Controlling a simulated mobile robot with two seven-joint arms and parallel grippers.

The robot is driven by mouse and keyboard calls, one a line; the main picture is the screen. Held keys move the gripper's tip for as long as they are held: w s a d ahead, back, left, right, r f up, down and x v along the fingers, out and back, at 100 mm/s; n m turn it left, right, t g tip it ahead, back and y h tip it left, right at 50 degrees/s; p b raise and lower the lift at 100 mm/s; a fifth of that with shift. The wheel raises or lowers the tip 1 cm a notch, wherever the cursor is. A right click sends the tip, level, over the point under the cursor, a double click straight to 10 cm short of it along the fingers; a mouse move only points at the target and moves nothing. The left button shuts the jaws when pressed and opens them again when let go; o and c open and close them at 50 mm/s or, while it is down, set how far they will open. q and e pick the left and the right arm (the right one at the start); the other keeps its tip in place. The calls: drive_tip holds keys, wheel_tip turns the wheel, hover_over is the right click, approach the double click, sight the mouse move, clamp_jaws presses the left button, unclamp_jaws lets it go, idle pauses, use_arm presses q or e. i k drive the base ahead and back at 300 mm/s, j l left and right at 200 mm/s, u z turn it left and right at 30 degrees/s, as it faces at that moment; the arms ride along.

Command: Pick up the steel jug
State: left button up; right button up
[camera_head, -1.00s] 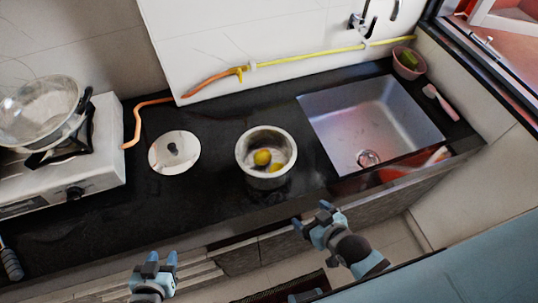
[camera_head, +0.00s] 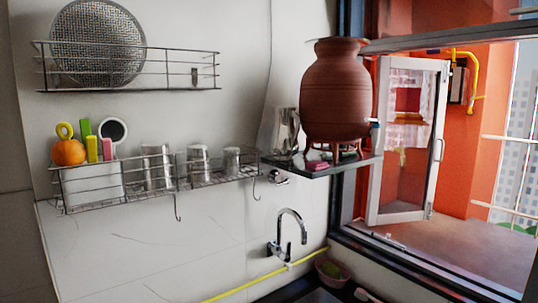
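The steel jug (camera_head: 286,131) stands upright on a dark corner shelf (camera_head: 350,166), left of a large brown clay waterpot (camera_head: 336,92). It is shiny, and its right side is close to the pot; I cannot tell whether they touch. A small blue tap (camera_head: 374,125) shows on the pot's right side. Neither of my grippers is in view now.
A wire rack (camera_head: 160,182) left of the jug holds several steel cups (camera_head: 198,162). A faucet (camera_head: 289,232) is on the wall below the shelf. An open window (camera_head: 405,140) is to the right. A pink bowl (camera_head: 331,272) sits below.

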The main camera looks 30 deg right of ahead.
sight(284, 143)
drive_tip(key=z, duration=0.5)
drive_tip(key=l+z, duration=0.2)
drive_tip(key=z, duration=0.2)
drive_tip(key=i+l+z, duration=0.1)
drive_tip(key=z, duration=0.25)
drive_tip(key=l+z, duration=0.2)
drive_tip(key=z, duration=0.2)
drive_tip(key=i+j, duration=0.05)
